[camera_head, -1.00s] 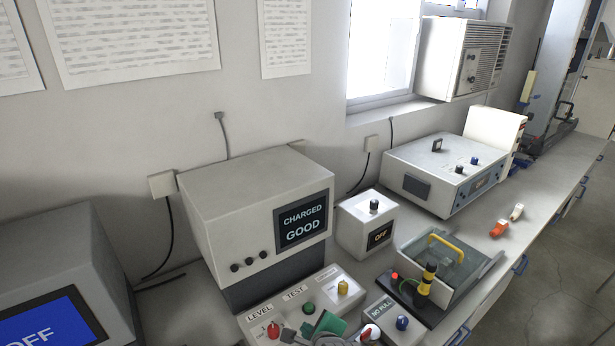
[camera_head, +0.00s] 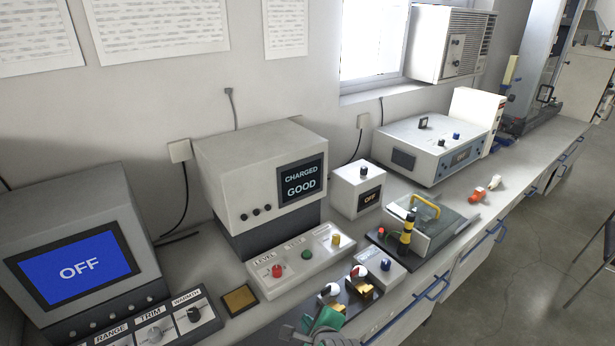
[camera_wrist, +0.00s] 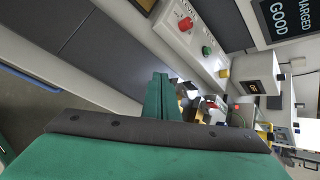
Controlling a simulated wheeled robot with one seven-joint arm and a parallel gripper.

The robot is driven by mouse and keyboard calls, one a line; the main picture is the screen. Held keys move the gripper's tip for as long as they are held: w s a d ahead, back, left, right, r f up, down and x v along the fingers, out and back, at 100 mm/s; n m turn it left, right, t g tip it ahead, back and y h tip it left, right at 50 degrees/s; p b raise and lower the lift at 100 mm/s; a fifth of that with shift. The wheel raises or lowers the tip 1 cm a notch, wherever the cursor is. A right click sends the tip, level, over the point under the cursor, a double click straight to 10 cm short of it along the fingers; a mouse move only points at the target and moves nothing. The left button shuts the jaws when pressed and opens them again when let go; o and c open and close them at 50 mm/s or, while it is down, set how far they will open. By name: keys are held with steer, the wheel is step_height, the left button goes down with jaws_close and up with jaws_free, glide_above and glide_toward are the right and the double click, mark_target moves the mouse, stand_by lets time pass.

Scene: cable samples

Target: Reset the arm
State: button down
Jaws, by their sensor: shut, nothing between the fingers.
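My gripper (camera_head: 325,318) is at the bottom middle of the head view, above the front of the bench. Its green fingers also show in the wrist view (camera_wrist: 162,95), pressed together with nothing between them. The gripper is near a dark block with white and brass parts (camera_head: 361,284), and I cannot tell whether it touches it. The rest of my arm is mostly out of view.
A tester (camera_head: 258,180) reads CHARGED GOOD above a panel with red, green and yellow knobs (camera_head: 305,262). A monitor (camera_head: 80,255) reads OFF at left. A yellow-handled clear cover (camera_head: 440,215) stands at right. Blue drawer handles (camera_head: 437,287) stick out at the bench front.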

steer(key=s+f+n, duration=0.1)
steer(key=s+f, duration=0.1)
steer(key=s+a+f+n+t, duration=0.1)
steer(key=s+f+n, duration=0.1)
steer(key=f, duration=0.1)
steer(key=s+f+n, duration=0.1)
steer(key=s+f, duration=0.1)
steer(key=f, duration=0.1)
steer(key=shift+s+a+n+t+h, duration=0.3)
steer(key=shift+a+h, duration=0.05)
steer(key=shift+h, duration=0.05)
steer(key=s+f+n+t+h, duration=0.1)
steer(key=s+f+n+t, duration=0.15)
steer(key=s+n, duration=0.55)
steer(key=s+d+r+n+t, duration=0.1)
steer(key=s+r+n, duration=0.2)
steer(key=s, duration=0.7)
steer(key=s+r+n+t+h, duration=0.1)
steer(key=s+r+n, duration=0.2)
steer(key=s+n, duration=0.4)
steer(key=v, duration=0.4)
steer(key=shift+s+d+f, duration=0.2)
steer(key=shift+s+d, duration=0.1)
steer(key=shift+d, duration=0.05)
steer(key=shift+w, duration=0.1)
